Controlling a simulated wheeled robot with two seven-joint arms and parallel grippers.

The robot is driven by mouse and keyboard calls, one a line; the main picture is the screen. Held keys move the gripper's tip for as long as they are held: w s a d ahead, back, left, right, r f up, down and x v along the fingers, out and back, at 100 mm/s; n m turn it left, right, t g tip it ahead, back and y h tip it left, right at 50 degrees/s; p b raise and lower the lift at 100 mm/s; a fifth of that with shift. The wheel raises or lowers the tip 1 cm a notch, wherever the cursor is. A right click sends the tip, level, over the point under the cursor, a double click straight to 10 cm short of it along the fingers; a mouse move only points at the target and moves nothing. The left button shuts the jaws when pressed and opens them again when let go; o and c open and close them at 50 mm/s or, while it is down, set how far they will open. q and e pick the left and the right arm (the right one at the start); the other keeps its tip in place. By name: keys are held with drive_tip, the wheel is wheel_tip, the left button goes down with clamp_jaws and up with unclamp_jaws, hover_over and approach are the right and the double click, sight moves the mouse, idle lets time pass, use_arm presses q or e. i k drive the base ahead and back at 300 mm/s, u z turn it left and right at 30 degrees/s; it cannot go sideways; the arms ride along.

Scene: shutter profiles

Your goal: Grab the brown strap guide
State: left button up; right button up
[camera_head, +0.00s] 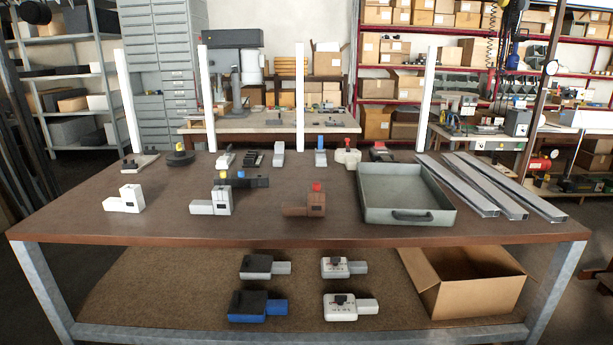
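A brown block-shaped part with a red top (314,204), which looks like the brown strap guide, sits upright on the brown table (260,225). It is near the front edge, right of the middle, with a low brown arm pointing left. Neither of my grippers is in view.
A grey tray (408,216), seemingly empty, lies right of the brown part. Long metal profiles (486,182) lie beyond it. Several small parts line the back, near white uprights. Below, a shelf holds several devices and an open cardboard box (468,298).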

sight(316, 201)
drive_tip(key=u, duration=0.9)
drive_tip(key=i, duration=1.1)
drive_tip(key=z, duration=0.45)
